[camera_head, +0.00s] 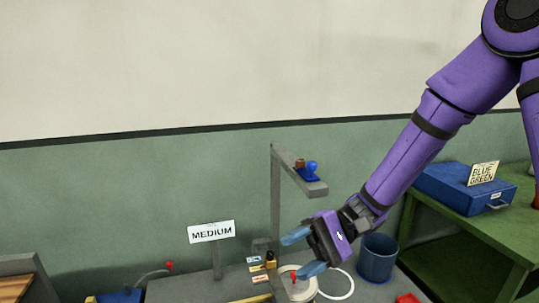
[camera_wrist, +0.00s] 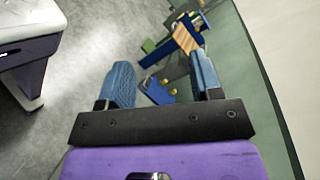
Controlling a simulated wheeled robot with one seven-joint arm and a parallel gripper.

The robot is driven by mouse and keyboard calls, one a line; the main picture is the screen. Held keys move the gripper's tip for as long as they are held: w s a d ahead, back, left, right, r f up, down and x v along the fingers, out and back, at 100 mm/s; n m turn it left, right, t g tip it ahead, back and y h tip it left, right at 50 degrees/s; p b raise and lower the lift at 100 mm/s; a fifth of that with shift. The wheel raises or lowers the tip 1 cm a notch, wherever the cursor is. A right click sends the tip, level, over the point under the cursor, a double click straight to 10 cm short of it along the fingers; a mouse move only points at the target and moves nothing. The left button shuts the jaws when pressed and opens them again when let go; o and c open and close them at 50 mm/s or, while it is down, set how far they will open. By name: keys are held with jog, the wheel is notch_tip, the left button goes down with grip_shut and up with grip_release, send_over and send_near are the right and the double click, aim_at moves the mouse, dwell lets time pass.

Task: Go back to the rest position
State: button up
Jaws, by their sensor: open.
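My gripper (camera_head: 308,252) hangs at the end of my purple arm in the head view, above the grey bench. Its two blue fingers are spread apart with nothing between them. In the wrist view the gripper (camera_wrist: 160,82) also shows open fingers, with floor and distant bench items beyond them. In the head view a white round container (camera_head: 299,283) stands behind and below the fingers, partly hidden by them. I cannot tell how far apart they are.
A grey post with an arm (camera_head: 276,200) carries a blue knob (camera_head: 311,168). A MEDIUM sign (camera_head: 211,232) stands left. A blue bucket (camera_head: 376,260) is right of my gripper. A blue box (camera_head: 465,188) sits on the green table (camera_head: 440,228). The wall above is clear.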

jog(key=s+d+r+t+h, duration=0.3)
jog(key=d+r+t+h, duration=0.1)
jog(key=d, duration=0.4)
jog(key=s+d+r+t+h, duration=0.4)
jog(key=d+r+t+h, duration=0.1)
jog(key=d, duration=0.3)
jog(key=s+d+r+t+h, duration=0.4)
jog(key=d+r+h, duration=0.1)
jog(key=d, duration=0.3)
jog(key=shift+d+r+t, duration=0.4)
jog(key=shift+r, duration=0.1)
jog(key=shift+s, duration=0.1)
